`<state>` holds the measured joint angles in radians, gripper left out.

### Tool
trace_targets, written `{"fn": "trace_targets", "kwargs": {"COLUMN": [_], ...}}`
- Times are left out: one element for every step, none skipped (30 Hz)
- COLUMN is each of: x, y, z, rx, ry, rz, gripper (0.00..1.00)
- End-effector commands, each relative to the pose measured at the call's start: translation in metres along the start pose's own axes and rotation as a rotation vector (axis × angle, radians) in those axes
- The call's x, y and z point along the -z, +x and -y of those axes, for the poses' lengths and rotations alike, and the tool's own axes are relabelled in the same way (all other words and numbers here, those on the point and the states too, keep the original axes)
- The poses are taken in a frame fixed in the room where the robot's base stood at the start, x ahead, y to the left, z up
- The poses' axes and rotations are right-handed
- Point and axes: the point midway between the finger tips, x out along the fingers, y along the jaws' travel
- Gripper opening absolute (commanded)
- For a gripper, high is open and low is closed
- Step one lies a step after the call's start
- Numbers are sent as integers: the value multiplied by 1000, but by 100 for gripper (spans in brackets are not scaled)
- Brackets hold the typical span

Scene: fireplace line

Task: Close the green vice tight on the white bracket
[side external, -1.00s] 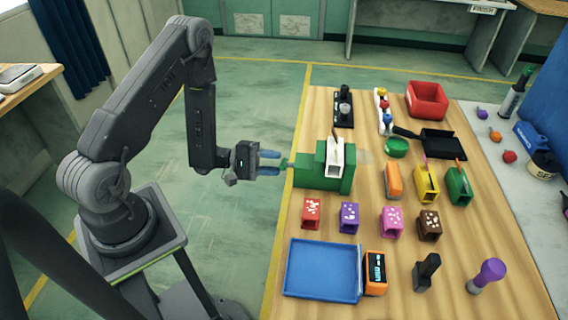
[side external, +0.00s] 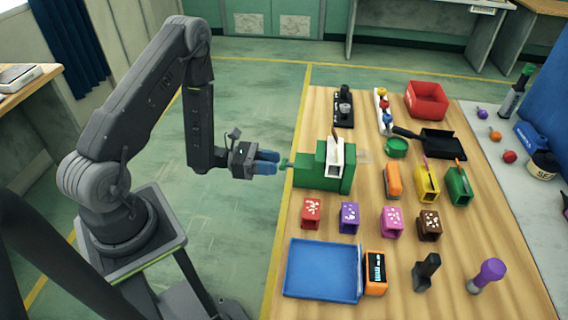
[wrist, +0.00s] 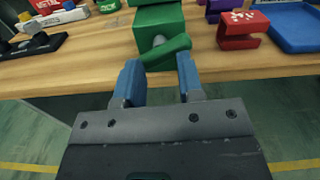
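The green vice (side external: 312,172) stands at the near left edge of the wooden table, and its body also shows in the wrist view (wrist: 158,20). The white bracket (side external: 333,168) stands upright in the vice. The vice's green handle bar (wrist: 166,53) sticks out past the table edge towards my gripper and lies slightly tilted. My gripper (side external: 274,163) is open, its two blue fingers pointing at the handle. In the wrist view the handle sits at the fingertips (wrist: 157,62); I cannot tell whether they touch. The gap between bracket and jaws is too small to tell.
Small red (side external: 311,213), purple (side external: 349,217) and other coloured blocks stand in front of the vice. A blue tray (side external: 322,270) lies at the near left of the table. A black fixture (side external: 343,108) stands behind the vice. The floor side around my gripper is free.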

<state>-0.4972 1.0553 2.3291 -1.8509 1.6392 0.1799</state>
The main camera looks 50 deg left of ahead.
Motion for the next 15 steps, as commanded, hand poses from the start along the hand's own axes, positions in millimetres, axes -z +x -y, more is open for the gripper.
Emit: {"fn": "trace_targets", "kwargs": {"x": [0,0,0,0,0,0,0,0,0,0,0,0,0,0,0], "y": [0,0,0,0,0,0,0,0,0,0,0,0,0,0,0], "z": [0,0,0,0,0,0,0,0,0,0,0,0,0,0,0], "rx": [0,0,0,0,0,0,0,0,0,0,0,0,0,0,0], "ry": [-87,-141,-215,-264,-307,-347,-365,-373,-375,-374,-373,-373,-372,-372,-372], "rz": [0,0,0,0,0,0,0,0,0,0,0,0,0,0,0], "gripper": [35,35,35,35,35,35,35,35,35,35,35,35,35,35,35]}}
